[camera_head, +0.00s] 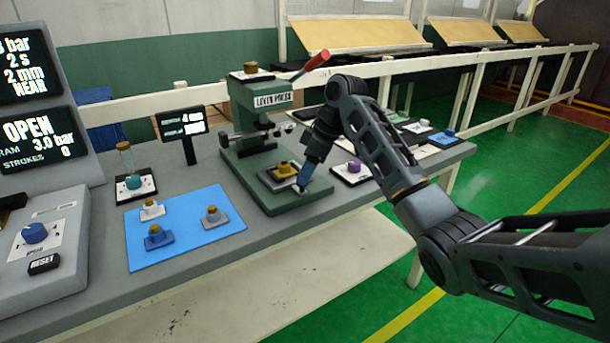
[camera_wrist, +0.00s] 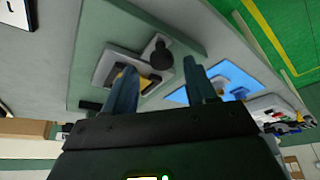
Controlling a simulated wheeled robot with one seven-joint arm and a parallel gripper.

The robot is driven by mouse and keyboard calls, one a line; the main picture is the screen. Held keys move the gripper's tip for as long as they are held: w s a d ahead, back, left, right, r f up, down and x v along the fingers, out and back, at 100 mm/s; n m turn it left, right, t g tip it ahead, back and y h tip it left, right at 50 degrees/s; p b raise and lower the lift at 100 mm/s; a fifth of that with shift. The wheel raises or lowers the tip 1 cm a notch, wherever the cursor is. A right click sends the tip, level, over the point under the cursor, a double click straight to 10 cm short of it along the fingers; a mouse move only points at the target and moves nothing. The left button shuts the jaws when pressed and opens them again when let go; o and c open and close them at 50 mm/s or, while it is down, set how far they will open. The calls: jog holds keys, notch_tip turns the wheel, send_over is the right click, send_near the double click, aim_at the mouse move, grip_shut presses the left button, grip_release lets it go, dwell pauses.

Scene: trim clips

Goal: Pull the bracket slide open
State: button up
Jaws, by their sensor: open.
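The green lever press (camera_head: 255,110) stands on the grey bench with its red-tipped lever raised. The bracket slide (camera_head: 270,180) is a small plate at the front part of its green base, carrying a dark yellow piece (camera_head: 284,169). In the wrist view the slide (camera_wrist: 108,68) has a black knob (camera_wrist: 161,56) at its end. My gripper (camera_head: 301,186) is low at the slide's front right corner. In the wrist view my open gripper (camera_wrist: 160,64) has a finger on either side of the knob in the picture. I cannot tell whether they touch it. The left finger partly hides the yellow piece.
A blue mat (camera_head: 183,252) with several small parts lies left of the press. A purple-knobbed part (camera_head: 354,166) is just right of my gripper. Displays and a control box (camera_head: 45,245) stand at the left. The bench's front edge is close to the press base.

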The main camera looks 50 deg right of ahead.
jog(key=v, duration=0.5)
jog(key=shift+s+r, duration=0.15)
jog(key=shift+r, duration=0.15)
